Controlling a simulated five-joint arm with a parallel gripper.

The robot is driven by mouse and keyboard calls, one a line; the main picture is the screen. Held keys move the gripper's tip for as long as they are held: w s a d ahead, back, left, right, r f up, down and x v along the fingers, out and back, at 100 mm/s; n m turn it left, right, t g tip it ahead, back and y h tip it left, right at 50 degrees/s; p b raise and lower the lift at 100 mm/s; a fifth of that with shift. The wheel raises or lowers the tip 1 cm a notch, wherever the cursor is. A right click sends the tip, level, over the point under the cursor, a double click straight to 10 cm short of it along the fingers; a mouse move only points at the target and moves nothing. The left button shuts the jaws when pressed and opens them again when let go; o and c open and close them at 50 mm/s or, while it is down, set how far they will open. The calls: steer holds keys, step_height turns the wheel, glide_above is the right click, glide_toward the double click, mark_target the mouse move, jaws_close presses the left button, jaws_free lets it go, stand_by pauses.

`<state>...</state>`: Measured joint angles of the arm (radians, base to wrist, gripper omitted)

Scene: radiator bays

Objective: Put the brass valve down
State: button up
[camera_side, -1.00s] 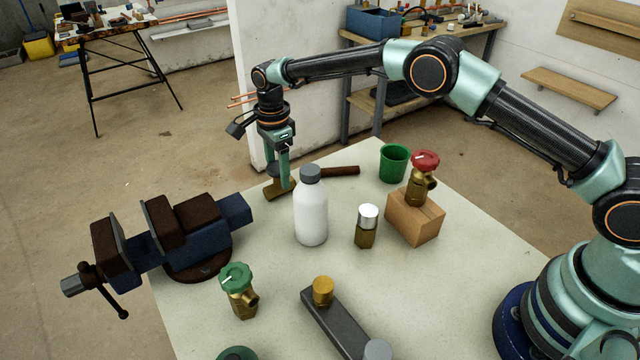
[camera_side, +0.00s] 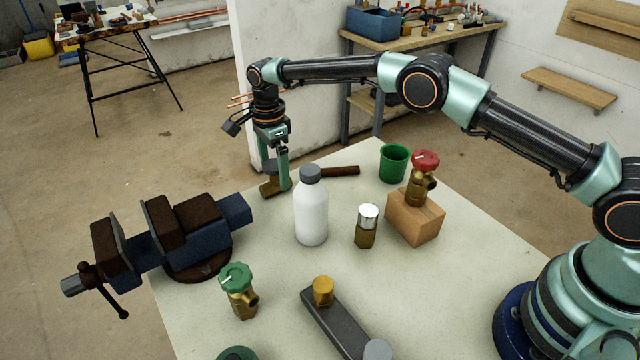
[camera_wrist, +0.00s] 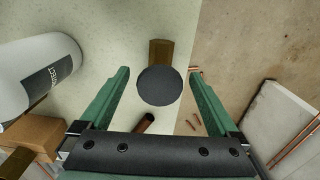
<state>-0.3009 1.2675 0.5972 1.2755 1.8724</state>
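The brass valve (camera_side: 270,187) is at the far left part of the table, its dark round top partly hidden by my gripper (camera_side: 271,172). In the wrist view the valve's dark round top (camera_wrist: 160,86) faces the camera, with its brass side outlet (camera_wrist: 161,52) showing beyond it. My gripper (camera_wrist: 160,95) is open, with one finger on each side of the valve's top and a gap to both. The valve looks upright on the table; its foot is hard to see.
The vise (camera_side: 185,235) is to the left.

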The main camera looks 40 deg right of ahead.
steer(key=shift+r, duration=0.1)
step_height(320, 180, up, 12)
stand_by(0.5)
step_height(320, 180, up, 10)
steer(key=n+t, duration=0.1)
steer(key=n, duration=0.3)
glide_above(275, 164)
steer(key=s+d, duration=0.2)
steer(key=d, duration=0.3)
steer(key=s+d+r+n+t, duration=0.2)
steer(key=s+d+r+n, duration=0.3)
steer(key=s, duration=0.2)
steer(key=s+d+f+n+t, duration=0.1)
steer(key=s+d+f+n, duration=0.1)
steer(key=s, duration=0.4)
steer(key=s+d+f+n, duration=0.2)
steer(key=s+n, duration=0.2)
steer(key=s, duration=0.2)
steer(key=s+d+f+n+t, duration=0.1)
steer(key=s+d+f+n, duration=0.1)
steer(key=s, duration=0.4)
steer(key=shift+s+d+n+t, duration=0.3)
steer(key=shift+s+d+n, duration=0.1)
steer(key=shift+d+n, duration=0.15)
